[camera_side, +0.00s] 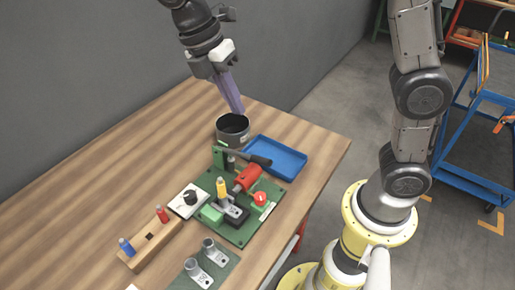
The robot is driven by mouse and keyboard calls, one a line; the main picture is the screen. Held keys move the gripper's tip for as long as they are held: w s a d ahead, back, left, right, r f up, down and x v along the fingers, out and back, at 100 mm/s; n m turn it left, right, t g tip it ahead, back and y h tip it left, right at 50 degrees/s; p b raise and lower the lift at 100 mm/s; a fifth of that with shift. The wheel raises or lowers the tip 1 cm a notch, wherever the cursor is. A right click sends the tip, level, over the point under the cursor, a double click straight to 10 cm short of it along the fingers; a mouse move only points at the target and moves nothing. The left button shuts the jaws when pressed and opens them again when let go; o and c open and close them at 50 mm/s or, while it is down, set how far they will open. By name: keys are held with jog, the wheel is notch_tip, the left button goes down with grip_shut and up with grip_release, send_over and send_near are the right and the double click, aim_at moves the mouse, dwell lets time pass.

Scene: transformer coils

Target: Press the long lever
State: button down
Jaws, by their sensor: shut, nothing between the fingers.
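A green-based press fixture (240,228) sits on the wooden table. A long lever (258,160) with a black grip end lies across the back of the fixture, near the blue tray. The fixture also carries a red cylinder (247,178), a yellow-topped post (222,187) and a red button (260,198). My gripper (238,110) is shut and empty, its long purple fingers pointing down. In the picture its tips are just above the dark round pot, behind the lever and apart from it. I cannot tell the exact height of the tips.
The dark round pot (233,125) and blue tray (277,157) stand behind the fixture. A white box with a black knob (189,199), a wooden block (150,247) with red and blue pegs, and a metal-fitted plate (207,263) are nearby. The table's back left is clear.

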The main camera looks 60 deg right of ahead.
aim_at(265, 164)
jog(key=shift+f, duration=0.1)
jog(key=x, duration=1.3)
jog(key=shift+s+d+f, duration=0.1)
jog(key=shift+d+f, duration=0.05)
jog(key=shift+f, duration=0.25)
jog(key=shift+s+f+t, duration=0.25)
jog(key=shift+f+t, duration=0.05)
jog(key=shift+f, duration=0.05)
jog(key=shift+s+f, duration=0.3)
jog(key=shift+f, duration=0.35)
jog(key=shift+s+f, duration=0.25)
jog(key=shift+f, duration=0.4)
jog(key=shift+s+f, duration=0.3)
jog(key=shift+f, duration=0.35)
jog(key=shift+r, duration=0.1)
jog(key=s+v, duration=0.3)
jog(key=v, duration=1.1)
jog(key=shift+w+r+t, duration=0.4)
jog(key=shift+w+r, duration=0.1)
jog(key=shift+r, duration=0.05)
